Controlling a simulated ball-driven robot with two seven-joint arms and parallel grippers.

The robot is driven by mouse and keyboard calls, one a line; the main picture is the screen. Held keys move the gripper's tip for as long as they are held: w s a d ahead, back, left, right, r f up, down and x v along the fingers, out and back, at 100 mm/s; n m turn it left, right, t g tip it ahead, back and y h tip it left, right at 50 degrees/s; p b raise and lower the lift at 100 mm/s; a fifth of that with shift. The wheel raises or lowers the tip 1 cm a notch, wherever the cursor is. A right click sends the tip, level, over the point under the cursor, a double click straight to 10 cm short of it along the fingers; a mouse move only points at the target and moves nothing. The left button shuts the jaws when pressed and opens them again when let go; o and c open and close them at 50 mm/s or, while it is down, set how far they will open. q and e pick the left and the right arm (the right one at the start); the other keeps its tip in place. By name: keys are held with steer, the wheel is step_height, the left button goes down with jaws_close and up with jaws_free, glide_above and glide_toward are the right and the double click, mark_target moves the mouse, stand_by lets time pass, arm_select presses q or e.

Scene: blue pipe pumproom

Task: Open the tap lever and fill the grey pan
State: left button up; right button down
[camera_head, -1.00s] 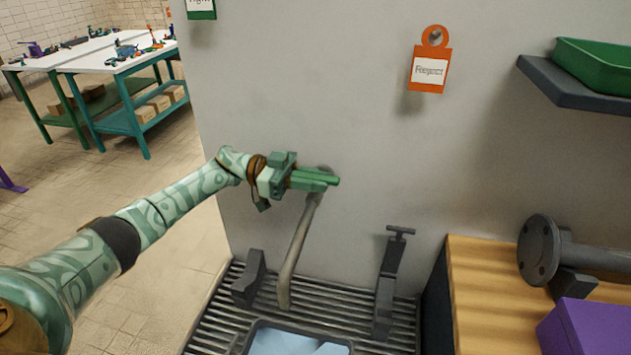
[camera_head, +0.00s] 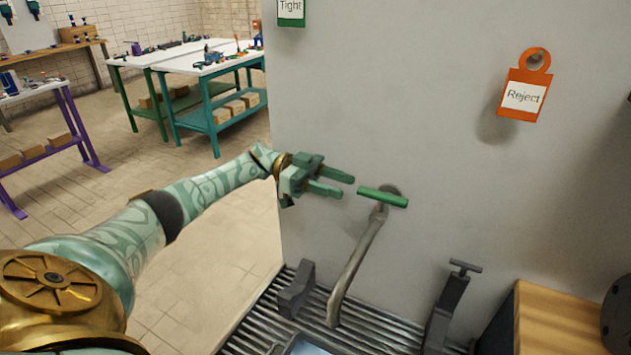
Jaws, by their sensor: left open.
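The tap has a green lever (camera_head: 383,197) on the grey wall, lying nearly level with a slight tilt down to the right. Its grey spout (camera_head: 358,262) slopes down and left from the wall. I cannot tell whether water runs from the spout. My right gripper is out of view.
A slatted grey rack (camera_head: 373,327) lies below the spout, with dark clamp-like brackets left (camera_head: 296,290) and right (camera_head: 449,305). An orange Reject tag (camera_head: 524,90) hangs on the wall. A wooden top (camera_head: 560,320) stands at the right. Open floor lies to the left.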

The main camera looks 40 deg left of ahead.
arm_select(q)
steer(key=b+v, duration=0.2)
steer(key=v, duration=0.4)
steer(key=shift+a, duration=0.2)
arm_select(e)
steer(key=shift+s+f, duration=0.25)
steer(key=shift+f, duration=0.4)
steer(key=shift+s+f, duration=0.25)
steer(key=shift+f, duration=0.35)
arm_select(q)
steer(key=shift+s+f, duration=0.1)
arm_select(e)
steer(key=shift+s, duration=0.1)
